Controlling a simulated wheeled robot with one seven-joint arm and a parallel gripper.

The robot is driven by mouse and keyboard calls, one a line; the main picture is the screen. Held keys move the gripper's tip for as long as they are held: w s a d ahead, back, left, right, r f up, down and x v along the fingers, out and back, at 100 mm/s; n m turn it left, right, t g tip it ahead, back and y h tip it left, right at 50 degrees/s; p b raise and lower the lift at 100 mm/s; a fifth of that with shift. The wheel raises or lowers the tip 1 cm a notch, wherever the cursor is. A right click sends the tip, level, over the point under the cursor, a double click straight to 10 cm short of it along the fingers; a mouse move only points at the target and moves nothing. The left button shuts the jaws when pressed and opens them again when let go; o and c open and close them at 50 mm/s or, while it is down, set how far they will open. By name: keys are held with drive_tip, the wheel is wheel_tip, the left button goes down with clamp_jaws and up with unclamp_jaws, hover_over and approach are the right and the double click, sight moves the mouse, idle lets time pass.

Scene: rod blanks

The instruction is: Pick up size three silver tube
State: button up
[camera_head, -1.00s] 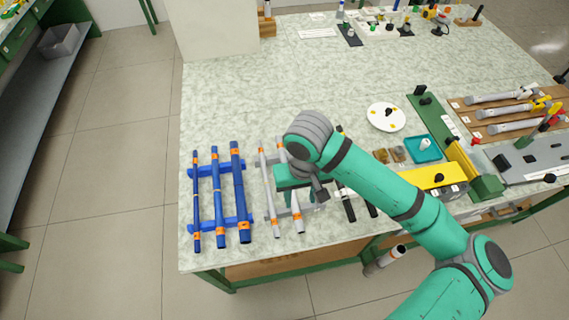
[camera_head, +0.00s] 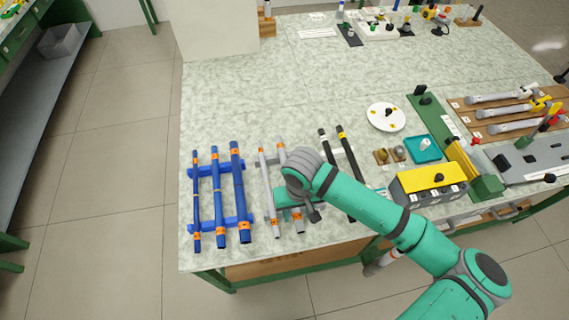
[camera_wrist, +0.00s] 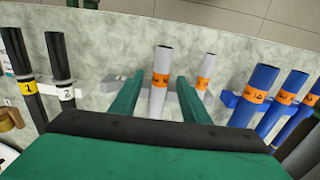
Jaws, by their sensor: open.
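Two silver tubes with orange labels lie side by side on a grey rack. The thinner silver tube (camera_head: 269,205) is on the left in the head view, and it shows at the right in the wrist view (camera_wrist: 207,68). The thicker silver tube (camera_head: 298,226) is partly hidden under my arm. In the wrist view this thicker tube (camera_wrist: 162,60) lies between the two green fingers of my gripper (camera_wrist: 160,80). My gripper (camera_head: 288,199) is open above the rack, with a finger on each side of the tube. The label numbers are too small to read.
Several blue tubes (camera_head: 217,200) lie on a blue rack to the left. Black tubes (camera_head: 346,150) lie to the right. A yellow-topped box (camera_head: 430,178), a teal tray (camera_head: 423,149) and a white plate (camera_head: 386,116) stand further right. The table's front edge is close.

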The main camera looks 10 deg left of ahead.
drive_tip(key=c, duration=0.9)
drive_tip(key=shift+r, duration=0.15)
